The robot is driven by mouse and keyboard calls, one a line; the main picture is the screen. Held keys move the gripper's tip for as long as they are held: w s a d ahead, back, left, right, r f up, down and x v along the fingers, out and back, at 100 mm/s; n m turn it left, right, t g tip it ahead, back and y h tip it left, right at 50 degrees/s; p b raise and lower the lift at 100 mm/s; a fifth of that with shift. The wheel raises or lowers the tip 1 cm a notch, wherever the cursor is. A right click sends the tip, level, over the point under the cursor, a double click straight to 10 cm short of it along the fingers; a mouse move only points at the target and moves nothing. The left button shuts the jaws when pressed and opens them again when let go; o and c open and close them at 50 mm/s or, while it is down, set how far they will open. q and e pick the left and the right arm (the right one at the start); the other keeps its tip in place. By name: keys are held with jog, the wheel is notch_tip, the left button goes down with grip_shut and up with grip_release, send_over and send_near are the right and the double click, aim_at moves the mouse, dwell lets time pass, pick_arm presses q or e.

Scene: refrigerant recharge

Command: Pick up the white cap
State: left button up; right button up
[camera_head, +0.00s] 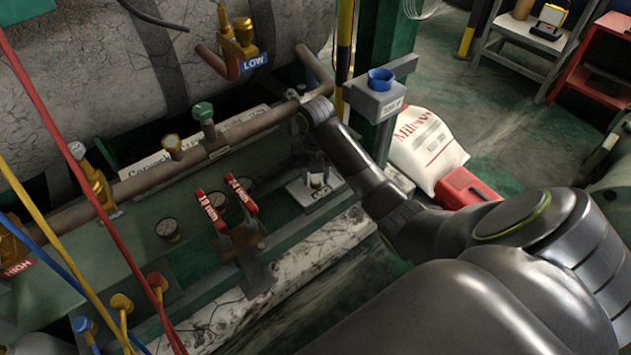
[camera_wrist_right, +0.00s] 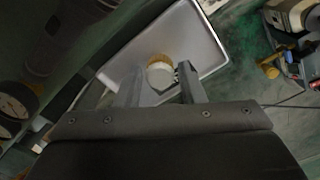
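In the right wrist view, the white cap (camera_wrist_right: 160,76), with a brass-coloured ribbed side, is in a shallow white tray (camera_wrist_right: 207,55). My right gripper (camera_wrist_right: 158,69) is open, with one finger on each side of the cap. The right finger looks very close to the cap; I cannot tell if it touches. In the head view the tray (camera_head: 298,189) sits on the green bench below my right wrist, and the cap is small and partly hidden there. My left gripper is not in view.
A brass-coloured pipe with valves (camera_head: 245,130) runs behind the tray. Red-handled tools (camera_head: 240,194) hang in a holder to its left. A grey box with a blue cup (camera_head: 381,80) is mounted on the green post at the right. Hoses cross the left side.

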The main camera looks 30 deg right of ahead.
jog(key=c, duration=0.6)
jog(key=shift+r, duration=0.15)
